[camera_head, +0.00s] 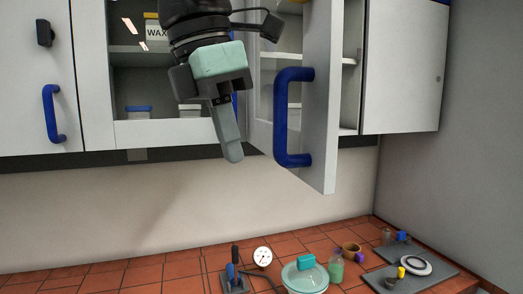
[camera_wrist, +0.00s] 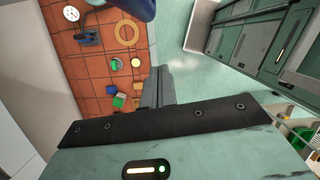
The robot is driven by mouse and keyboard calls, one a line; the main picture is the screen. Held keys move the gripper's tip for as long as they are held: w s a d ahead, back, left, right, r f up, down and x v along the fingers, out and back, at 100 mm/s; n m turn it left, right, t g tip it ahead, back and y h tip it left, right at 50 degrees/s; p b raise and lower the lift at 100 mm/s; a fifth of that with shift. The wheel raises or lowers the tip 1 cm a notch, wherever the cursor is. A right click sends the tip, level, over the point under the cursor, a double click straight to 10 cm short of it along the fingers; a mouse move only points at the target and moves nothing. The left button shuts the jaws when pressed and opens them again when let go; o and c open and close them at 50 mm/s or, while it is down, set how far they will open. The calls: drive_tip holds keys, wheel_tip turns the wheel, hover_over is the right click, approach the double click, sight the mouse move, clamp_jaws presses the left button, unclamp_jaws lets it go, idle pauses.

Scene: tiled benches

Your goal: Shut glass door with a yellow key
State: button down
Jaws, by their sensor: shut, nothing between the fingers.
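A white-framed glass door (camera_head: 322,95) of the wall cabinet stands open, swung outward, with a thick blue handle (camera_head: 282,118) on its face. A second glass-fronted door (camera_head: 165,133) to its left is flat in the cabinet front. My gripper (camera_head: 233,155) is shut and empty, pointing down in front of the cabinet, left of the open door's handle and apart from it in the picture. The shut fingers also show in the wrist view (camera_wrist: 157,85). No yellow key can be made out; a small yellow piece (camera_head: 401,272) shows on the bench fittings.
A plain cabinet door (camera_head: 403,65) is at the right, and another with a blue handle (camera_head: 53,113) at the left.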

drive_tip(key=shift+w+d+f+p, duration=0.2)
drive_tip(key=shift+w+d+p, duration=0.15)
drive_tip(key=shift+d, duration=0.35)
drive_tip(key=shift+w+d+f+p, duration=0.25)
drive_tip(key=shift+d+p, duration=0.05)
drive_tip(key=shift+d, duration=0.35)
drive_tip(key=shift+w+d+f+p, duration=0.2)
drive_tip(key=shift+w+d+p, duration=0.15)
drive_tip(key=shift+d, duration=0.35)
